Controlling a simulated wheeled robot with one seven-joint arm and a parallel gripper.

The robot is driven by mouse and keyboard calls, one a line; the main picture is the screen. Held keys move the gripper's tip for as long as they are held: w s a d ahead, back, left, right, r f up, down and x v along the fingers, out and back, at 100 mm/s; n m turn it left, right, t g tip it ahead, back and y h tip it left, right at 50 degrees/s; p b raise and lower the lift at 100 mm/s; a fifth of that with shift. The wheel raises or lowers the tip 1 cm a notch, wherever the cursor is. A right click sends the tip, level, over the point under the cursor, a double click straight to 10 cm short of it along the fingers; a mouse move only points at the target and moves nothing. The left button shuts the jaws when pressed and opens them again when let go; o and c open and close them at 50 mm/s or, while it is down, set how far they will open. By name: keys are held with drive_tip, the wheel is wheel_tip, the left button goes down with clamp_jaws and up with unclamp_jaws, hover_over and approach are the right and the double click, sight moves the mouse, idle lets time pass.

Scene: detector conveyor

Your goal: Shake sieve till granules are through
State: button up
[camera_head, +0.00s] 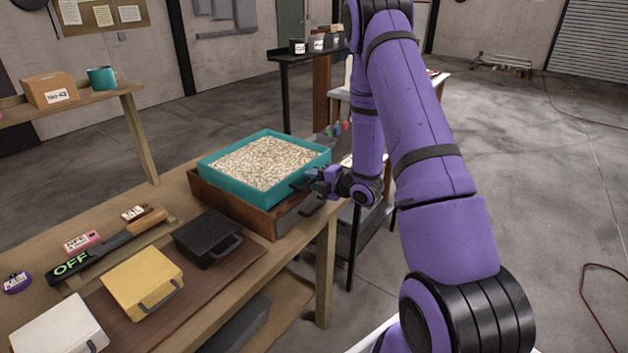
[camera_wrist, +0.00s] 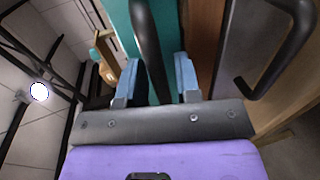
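The sieve (camera_head: 315,170) is a shallow teal tray full of pale granules (camera_head: 266,162). It sits level on top of a brown wooden box (camera_head: 240,208). My gripper (camera_head: 318,181) is at the sieve's right side, by its dark handle. In the wrist view, the two blue fingers of my gripper (camera_wrist: 157,78) stand on either side of the black handle (camera_wrist: 147,45), with a visible gap on the right. The teal sieve wall (camera_wrist: 166,20) shows behind the handle. What lies under the granules is hidden.
The box has a grey front (camera_head: 293,217); a second dark handle (camera_wrist: 285,60) shows in the wrist view. Black (camera_head: 207,238), yellow (camera_head: 141,281) and white (camera_head: 60,328) cases lie nearer on the bench. A detector marked OFF (camera_head: 95,260) lies behind them.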

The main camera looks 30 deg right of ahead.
sight(298, 173)
clamp_jaws()
drive_tip(key=x, duration=0.2)
drive_tip(key=r+x, duration=0.1)
drive_tip(key=x, duration=0.2)
drive_tip(key=shift+w+a, duration=0.15)
drive_tip(key=shift+w, duration=0.2)
drive_tip(key=shift+w+r, duration=0.1)
drive_tip(key=shift+w, duration=0.1)
drive_tip(key=shift+o, duration=1.4)
unclamp_jaws()
drive_tip(key=shift+w+a, duration=0.1)
drive_tip(key=v, duration=1)
drive_tip(key=shift+s, duration=0.4)
